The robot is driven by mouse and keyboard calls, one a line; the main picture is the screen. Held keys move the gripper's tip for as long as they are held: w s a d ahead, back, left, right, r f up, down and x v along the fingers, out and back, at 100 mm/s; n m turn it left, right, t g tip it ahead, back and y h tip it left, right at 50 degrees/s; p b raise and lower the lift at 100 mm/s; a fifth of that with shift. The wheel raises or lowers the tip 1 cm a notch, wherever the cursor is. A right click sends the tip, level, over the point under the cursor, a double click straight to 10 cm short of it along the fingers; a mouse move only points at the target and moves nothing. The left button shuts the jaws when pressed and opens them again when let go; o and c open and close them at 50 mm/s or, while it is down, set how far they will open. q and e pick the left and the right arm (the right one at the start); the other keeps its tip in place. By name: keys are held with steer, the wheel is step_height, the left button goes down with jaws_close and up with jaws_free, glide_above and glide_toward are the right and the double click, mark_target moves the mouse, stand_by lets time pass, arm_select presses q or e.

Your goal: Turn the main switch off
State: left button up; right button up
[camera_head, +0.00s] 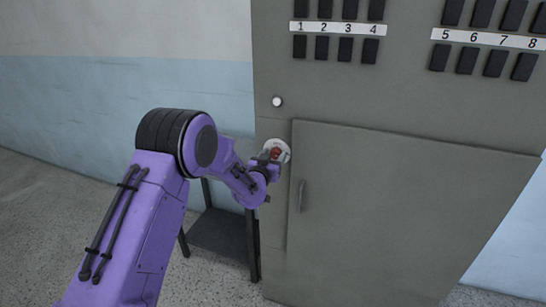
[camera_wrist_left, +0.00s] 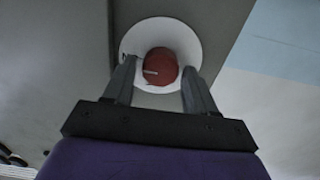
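The main switch is a red knob (camera_wrist_left: 160,66) on a round white plate (camera_wrist_left: 187,37), on the front of a grey cabinet. In the head view the red knob (camera_head: 275,153) shows at the cabinet's left side, partly covered by my left gripper (camera_head: 272,161). In the left wrist view my left gripper (camera_wrist_left: 158,88) has its two fingers apart, one on each side of the knob. Whether the fingers touch the knob I cannot tell. A short white mark shows on the knob. My right gripper is not in view.
The grey cabinet (camera_head: 400,100) carries rows of black switches numbered 1 to 8 and a small white round light (camera_head: 277,102). A closed door with a handle (camera_head: 301,196) is right of the knob. A dark stand (camera_head: 220,232) is behind my left arm.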

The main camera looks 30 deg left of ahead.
arm_select(q)
steer(key=c, duration=0.7)
steer(key=shift+n, duration=0.3)
steer(key=n+b, duration=0.1)
steer(key=n, duration=0.2)
steer(key=shift+a+f+n, duration=0.1)
steer(key=shift+n, duration=0.2)
steer(key=n+b, duration=0.1)
steer(key=n, duration=0.2)
steer(key=shift+n, duration=0.3)
steer(key=n+b, duration=0.2)
steer(key=n, duration=0.3)
steer(key=shift+a+f, duration=0.1)
steer(key=shift+f, duration=0.05)
steer(key=shift+n+b, duration=1.3)
steer(key=shift+n, duration=1.2)
